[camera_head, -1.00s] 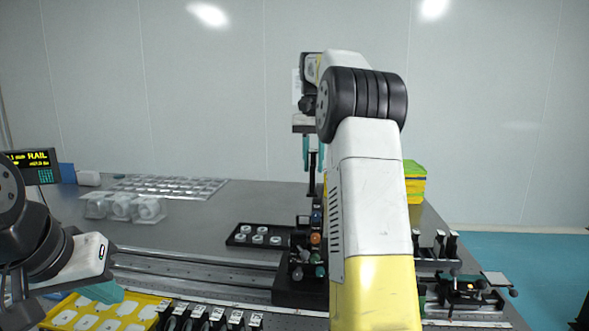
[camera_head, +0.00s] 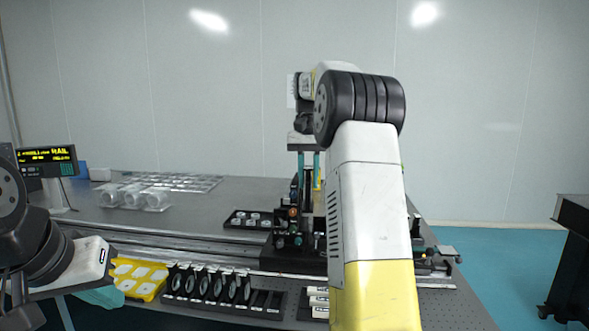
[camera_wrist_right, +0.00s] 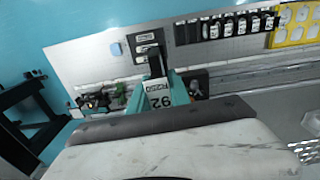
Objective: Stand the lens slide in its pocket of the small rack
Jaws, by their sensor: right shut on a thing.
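The rack also shows in the right wrist view (camera_wrist_right: 187,32), apart from the held slide. My left gripper (camera_head: 103,297) is at lower left, its fingertips unclear.
A yellow tray (camera_head: 147,289) of white pieces sits left of the rack. White blocks (camera_head: 318,300) lie right of it. Optical mounts (camera_head: 283,225) and a small black tray (camera_head: 233,222) stand behind, along a rail. My right arm hides part of the table.

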